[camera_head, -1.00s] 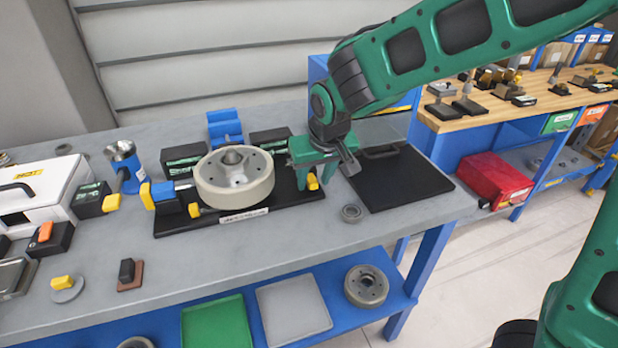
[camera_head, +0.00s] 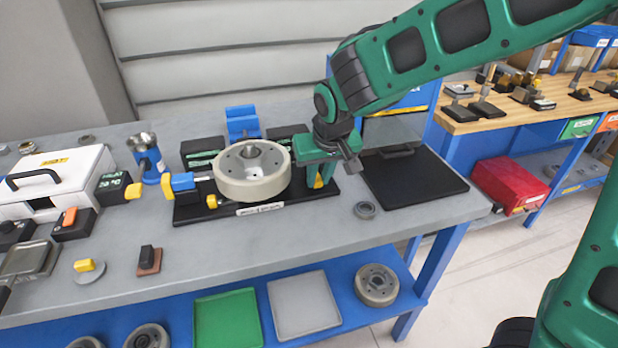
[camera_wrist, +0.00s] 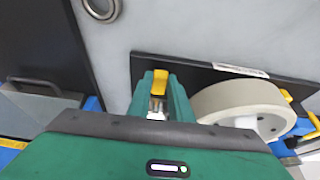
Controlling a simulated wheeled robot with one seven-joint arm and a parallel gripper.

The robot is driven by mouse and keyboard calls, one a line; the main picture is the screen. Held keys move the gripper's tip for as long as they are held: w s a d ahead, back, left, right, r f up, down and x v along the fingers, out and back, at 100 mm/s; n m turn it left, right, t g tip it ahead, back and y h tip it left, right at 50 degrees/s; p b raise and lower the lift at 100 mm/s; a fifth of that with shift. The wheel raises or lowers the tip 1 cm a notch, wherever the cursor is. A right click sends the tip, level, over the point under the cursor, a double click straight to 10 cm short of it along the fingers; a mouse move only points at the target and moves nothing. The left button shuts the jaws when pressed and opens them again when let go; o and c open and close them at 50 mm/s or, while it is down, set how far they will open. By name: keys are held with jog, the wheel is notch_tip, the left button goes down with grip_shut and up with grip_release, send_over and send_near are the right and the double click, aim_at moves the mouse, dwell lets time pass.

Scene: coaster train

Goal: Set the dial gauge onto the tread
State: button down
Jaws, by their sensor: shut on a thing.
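A pale grey wheel (camera_head: 251,186) lies flat on a black fixture plate (camera_head: 327,199) on the bench; its outer rim is the tread. My gripper (camera_head: 322,181) is at the wheel's right side, over the plate's right end. Its green fingers are shut on a small part with a yellow end (camera_wrist: 160,82) and a metallic piece. The fingers hide most of it, so I cannot tell for sure that it is the dial gauge, nor whether it touches the tread. A blue block (camera_head: 183,182) with a yellow end and thin stem stands left of the wheel.
A black mat (camera_head: 415,192) lies right of the fixture, with a small metal ring (camera_head: 365,210) in front. Dark boxes and a blue stand (camera_head: 242,124) are behind the wheel. A white case (camera_head: 60,185) is at left. The bench front is mostly clear.

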jog(key=shift+a, duration=0.35)
jog(key=c, duration=1.6)
grip_release()
jog(key=shift+s+a, duration=0.1)
jog(key=shift+a, duration=0.05)
jog(key=v, duration=1)
jog(key=shift+r, duration=0.4)
